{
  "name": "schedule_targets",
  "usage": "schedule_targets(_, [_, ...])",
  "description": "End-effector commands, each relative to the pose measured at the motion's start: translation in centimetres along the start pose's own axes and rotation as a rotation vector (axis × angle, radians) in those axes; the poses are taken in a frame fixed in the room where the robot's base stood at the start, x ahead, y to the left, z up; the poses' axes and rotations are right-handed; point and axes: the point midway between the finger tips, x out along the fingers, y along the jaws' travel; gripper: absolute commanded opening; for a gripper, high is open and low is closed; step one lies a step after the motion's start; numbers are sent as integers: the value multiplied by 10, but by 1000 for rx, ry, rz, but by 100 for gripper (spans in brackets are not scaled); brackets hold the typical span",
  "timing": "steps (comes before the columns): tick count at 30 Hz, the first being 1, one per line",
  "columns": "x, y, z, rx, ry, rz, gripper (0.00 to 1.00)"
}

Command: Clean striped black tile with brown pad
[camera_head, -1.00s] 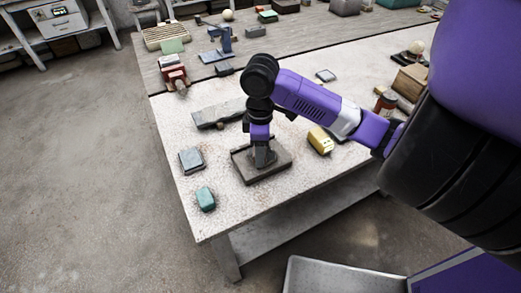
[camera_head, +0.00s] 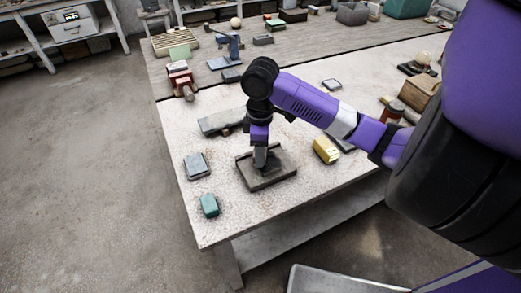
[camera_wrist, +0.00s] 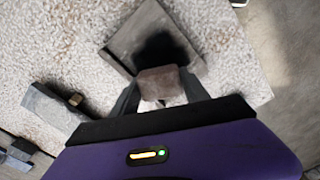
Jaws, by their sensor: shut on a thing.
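My gripper (camera_head: 260,164) points down at a flat dark tile with a raised edge (camera_head: 283,168) near the front of the table. In the wrist view my gripper (camera_wrist: 160,88) is shut on a brown block-like pad (camera_wrist: 160,81). The pad is over the near part of the dark tile (camera_wrist: 128,38), and a dark shadow lies on the tile just beyond it. I cannot tell whether the pad touches the surface. Stripes cannot be made out. In the head view the gripper hides most of the pad.
Left of the tile are a blue-grey block (camera_head: 197,166) and a teal block (camera_head: 209,205) near the table edge. A long grey slab (camera_head: 220,122) lies behind, and a yellow block (camera_head: 326,150) to the right. Bare table (camera_head: 230,225) lies in front.

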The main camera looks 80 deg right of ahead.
Motion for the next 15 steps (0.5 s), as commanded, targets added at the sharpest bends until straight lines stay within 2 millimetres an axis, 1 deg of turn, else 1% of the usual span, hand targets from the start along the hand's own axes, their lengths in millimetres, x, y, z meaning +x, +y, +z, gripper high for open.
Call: schedule_targets(15, [10,0,0,1,0,-1,8])
